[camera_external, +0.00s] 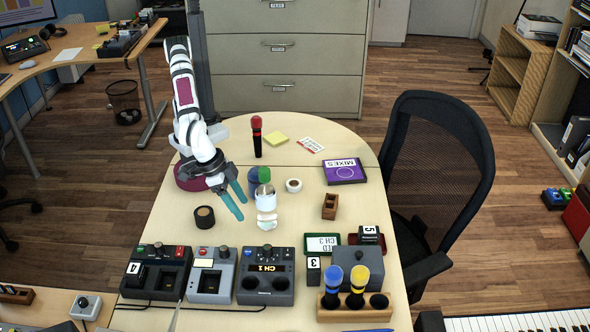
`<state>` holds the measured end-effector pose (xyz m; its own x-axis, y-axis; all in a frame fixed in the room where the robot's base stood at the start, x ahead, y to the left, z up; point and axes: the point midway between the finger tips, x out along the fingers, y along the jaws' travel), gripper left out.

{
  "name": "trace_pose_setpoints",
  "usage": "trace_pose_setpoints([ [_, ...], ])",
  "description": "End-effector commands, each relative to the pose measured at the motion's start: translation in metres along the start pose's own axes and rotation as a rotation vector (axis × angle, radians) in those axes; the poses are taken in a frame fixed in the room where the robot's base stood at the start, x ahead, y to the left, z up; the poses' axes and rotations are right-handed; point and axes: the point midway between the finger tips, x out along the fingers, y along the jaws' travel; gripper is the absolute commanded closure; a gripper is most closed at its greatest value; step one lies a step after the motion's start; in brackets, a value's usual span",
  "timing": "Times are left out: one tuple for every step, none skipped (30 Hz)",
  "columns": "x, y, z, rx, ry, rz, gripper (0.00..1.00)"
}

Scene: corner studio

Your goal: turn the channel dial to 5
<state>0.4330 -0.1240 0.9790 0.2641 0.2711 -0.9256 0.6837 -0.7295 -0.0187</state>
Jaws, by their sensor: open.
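The dark grey receiver box (267,285) sits near the front of the table. Two round empty wells are in the box's front part. My gripper (241,207) is open and empty, with teal fingers pointing down and right. It is above the table, behind and a little left of the box, apart from the knob.
Left of the receiver are two docks (211,275) (155,270). On the right are a grey box (358,268) and a wooden rack (356,309) with blue and yellow microphones.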

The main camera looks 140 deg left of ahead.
Motion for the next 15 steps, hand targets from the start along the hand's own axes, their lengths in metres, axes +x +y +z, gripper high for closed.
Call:
trace_pose_setpoints([
  [0.004,0.007,0.002,-0.022,0.005,0.003,0.36],
  [0.007,0.009,0.002,-0.032,0.006,0.005,0.36],
  [0.013,0.009,0.002,-0.039,0.006,0.004,0.36],
  [0.018,0.008,0.002,-0.039,0.005,0.003,0.36],
  [0.025,0.008,0.002,-0.038,0.005,0.002,0.36],
  [0.035,0.008,0.002,-0.038,0.004,0.002,0.36],
  [0.044,0.008,0.002,-0.038,0.004,0.001,0.36],
  [0.054,0.007,0.002,-0.038,0.003,0.001,0.36],
  [0.067,0.007,0.002,-0.038,0.003,0.001,0.36],
  [0.076,0.007,0.002,-0.038,0.003,0.0,0.36],
  [0.085,0.007,0.002,-0.038,0.003,0.001,0.36],
  [0.097,0.007,0.001,-0.038,0.003,0.001,0.36],
  [0.106,0.007,0.002,-0.037,0.003,0.0,0.36],
  [0.114,0.007,0.001,-0.037,0.003,0.002,0.36],
  [0.124,0.007,0.001,-0.038,0.003,0.002,0.36],
])
